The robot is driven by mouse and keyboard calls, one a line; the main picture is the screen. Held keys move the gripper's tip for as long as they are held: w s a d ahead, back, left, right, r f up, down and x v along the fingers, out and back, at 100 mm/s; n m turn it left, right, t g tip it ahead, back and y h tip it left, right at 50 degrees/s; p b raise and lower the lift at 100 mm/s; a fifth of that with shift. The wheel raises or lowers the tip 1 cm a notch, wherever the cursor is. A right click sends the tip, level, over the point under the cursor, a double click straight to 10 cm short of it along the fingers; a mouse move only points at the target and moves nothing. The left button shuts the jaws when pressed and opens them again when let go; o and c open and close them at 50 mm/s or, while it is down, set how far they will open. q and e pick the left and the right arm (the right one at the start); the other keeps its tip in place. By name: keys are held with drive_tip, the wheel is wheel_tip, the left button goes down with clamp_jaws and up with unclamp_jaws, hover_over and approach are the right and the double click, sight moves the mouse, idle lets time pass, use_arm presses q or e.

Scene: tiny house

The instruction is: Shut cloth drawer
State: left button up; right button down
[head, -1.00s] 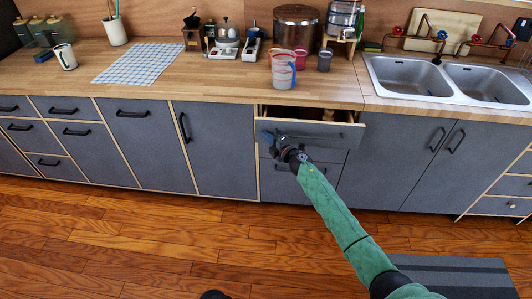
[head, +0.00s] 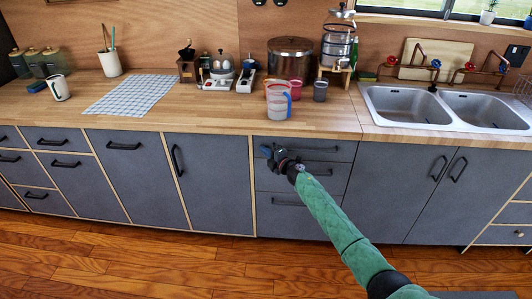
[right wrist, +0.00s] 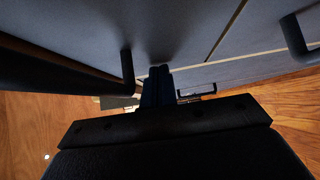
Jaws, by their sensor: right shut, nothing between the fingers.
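The cloth drawer (head: 335,149) is the top grey drawer front of a three-drawer stack under the counter, left of the sinks. In the head view its front looks flush with the cabinet, so its inside is hidden. My right gripper (head: 270,152) is at the left part of this drawer front, with its fingers together and nothing held. In the right wrist view, the closed fingers (right wrist: 158,73) are close to a grey front, beside a dark handle (right wrist: 127,66). Whether they touch the front I cannot tell. My left gripper is out of view.
A measuring jug (head: 278,104) and cups stand near the counter edge above the drawer. A large pot (head: 290,59) is behind them. A double sink (head: 405,105) is to the right. The wooden floor (head: 180,260) in front is clear.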

drive_tip(key=shift+w+d+r, duration=0.2)
drive_tip(key=shift+w+r, duration=0.15)
drive_tip(key=shift+r, duration=0.25)
drive_tip(key=shift+d, duration=0.1)
drive_tip(key=s+d+f+m+g+h, duration=0.1)
drive_tip(key=s+d+f+m+h, duration=0.45)
drive_tip(key=s, duration=0.65)
drive_tip(key=s+d+f+m+h, duration=0.3)
drive_tip(key=s+d+m, duration=0.5)
drive_tip(key=s, duration=0.4)
drive_tip(key=s+d+f+m+g+h, duration=0.1)
drive_tip(key=s+d+f+m+h, duration=0.4)
drive_tip(key=s+m, duration=0.5)
drive_tip(key=s+d+g, duration=0.1)
drive_tip(key=s+g, duration=0.2)
drive_tip(key=s, duration=0.8)
drive_tip(key=s+d+m+g+y, duration=0.1)
drive_tip(key=s+d+g, duration=0.1)
drive_tip(key=s, duration=0.9)
drive_tip(key=s+d+g+y, duration=0.1)
drive_tip(key=s+g, duration=0.3)
drive_tip(key=s, duration=0.7)
drive_tip(key=shift+d, duration=0.35)
drive_tip(key=shift+f+m, duration=0.1)
drive_tip(key=shift+m, duration=0.15)
